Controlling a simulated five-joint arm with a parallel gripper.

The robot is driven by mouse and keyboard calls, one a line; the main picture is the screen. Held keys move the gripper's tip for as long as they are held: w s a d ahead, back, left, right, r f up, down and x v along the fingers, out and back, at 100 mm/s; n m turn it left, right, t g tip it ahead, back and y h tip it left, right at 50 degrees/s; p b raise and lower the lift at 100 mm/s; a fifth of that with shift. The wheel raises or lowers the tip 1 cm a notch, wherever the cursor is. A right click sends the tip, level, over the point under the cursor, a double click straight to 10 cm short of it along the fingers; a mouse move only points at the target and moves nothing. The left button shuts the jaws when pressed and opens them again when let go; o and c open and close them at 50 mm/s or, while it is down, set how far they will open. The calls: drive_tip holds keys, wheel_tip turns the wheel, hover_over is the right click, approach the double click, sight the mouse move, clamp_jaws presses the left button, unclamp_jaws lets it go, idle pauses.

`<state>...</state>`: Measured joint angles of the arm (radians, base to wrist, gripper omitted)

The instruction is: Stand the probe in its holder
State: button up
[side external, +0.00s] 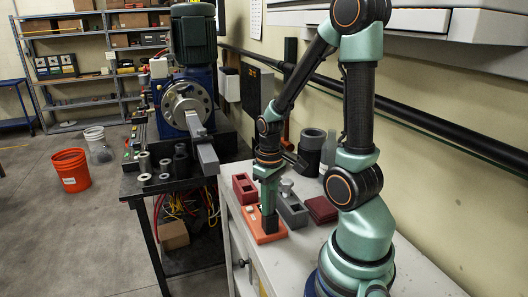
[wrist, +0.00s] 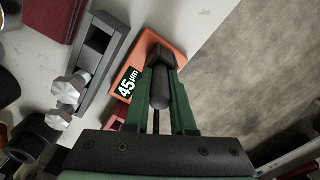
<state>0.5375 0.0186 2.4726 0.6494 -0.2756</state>
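The probe (wrist: 160,92) is a dark round-ended rod between the green fingers of my gripper (wrist: 160,62) in the wrist view. The fingers look closed against both its sides. Below their black tips lies an orange base with a "45 µm" label, which I take as the holder (wrist: 176,39). In the side view, my gripper (side external: 269,222) points down over this orange holder (side external: 266,237), its dark tips at or just above it. The fingers hide the probe's lower end, so I cannot tell whether it is seated.
A grey slotted block (side external: 293,212) with a silver knob stands right of the holder, with a dark red block (side external: 321,209) beyond. A red slotted block (side external: 244,187) stands behind. Dark cylinders (side external: 311,146) stand at the back. The bench's left edge is close to the holder.

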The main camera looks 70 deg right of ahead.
drive_tip(key=shift+o, duration=1.2)
drive_tip(key=shift+s+f, duration=0.1)
drive_tip(key=shift+a, duration=0.1)
wheel_tip(320, 180, up, 12)
drive_tip(key=shift+r, duration=0.15)
drive_tip(key=w+a+r+n+t, duration=0.1)
drive_tip(key=w+a+r+t, duration=0.1)
drive_tip(key=a, duration=0.5)
drive_tip(key=w+a+r+n+t, duration=0.2)
drive_tip(key=w+a+t, duration=0.1)
drive_tip(key=a, duration=0.3)
drive_tip(key=shift+w+a+r+t, duration=0.2)
drive_tip(key=shift+a+r+t, duration=0.1)
drive_tip(key=shift+a+r, duration=0.1)
